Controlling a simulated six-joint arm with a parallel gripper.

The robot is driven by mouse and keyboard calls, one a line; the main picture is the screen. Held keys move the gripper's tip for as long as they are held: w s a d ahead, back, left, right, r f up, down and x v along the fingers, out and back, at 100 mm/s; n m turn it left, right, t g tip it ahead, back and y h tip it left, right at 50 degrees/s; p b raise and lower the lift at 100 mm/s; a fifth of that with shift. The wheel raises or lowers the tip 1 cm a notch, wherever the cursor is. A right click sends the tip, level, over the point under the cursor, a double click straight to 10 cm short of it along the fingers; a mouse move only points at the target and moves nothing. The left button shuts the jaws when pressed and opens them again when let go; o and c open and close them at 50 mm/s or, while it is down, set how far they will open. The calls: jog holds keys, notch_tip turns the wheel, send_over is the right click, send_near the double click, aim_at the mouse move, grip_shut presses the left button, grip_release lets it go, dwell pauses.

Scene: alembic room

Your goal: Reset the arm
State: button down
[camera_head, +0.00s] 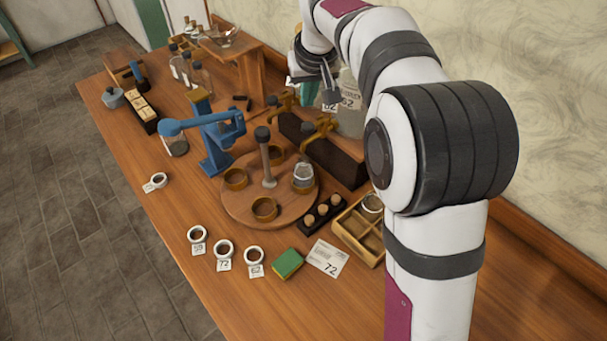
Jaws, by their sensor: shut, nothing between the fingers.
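My arm rises at the right of the head view and bends over toward the back of the table. My gripper (328,86) hangs at its end, above the back of the wooden table (180,225), in front of large glass jars (350,115) with number labels. The fingers are close together with nothing seen between them. Part of the wrist is hidden behind my own arm links.
A round wooden turntable (240,210) holds cups around a post. A blue lever press (212,135) stands behind it, brass taps (318,130) to the right. Tagged rings (223,248), a green sponge (288,263) and a divided box (358,232) lie in front.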

jog(key=shift+r, duration=0.7)
jog(key=s+d+m+g, duration=0.1)
jog(key=s+d+m, duration=0.15)
jog(key=s, duration=0.45)
jog(key=s+d+m+g, duration=0.1)
jog(key=s+d, duration=0.2)
jog(key=s, duration=0.3)
jog(key=s+d+f+m+g, duration=0.1)
jog(key=s+d+f+m, duration=0.1)
jog(key=s, duration=1)
jog(key=s+d+f+m+g, duration=0.1)
jog(key=s+f+m, duration=0.2)
jog(key=s, duration=1)
notch_tip(320, 180, down, 2)
jog(key=shift+s+d+f+g+y, duration=0.15)
jog(key=shift+s+d+g+y, duration=0.15)
jog(key=shift+d, duration=0.05)
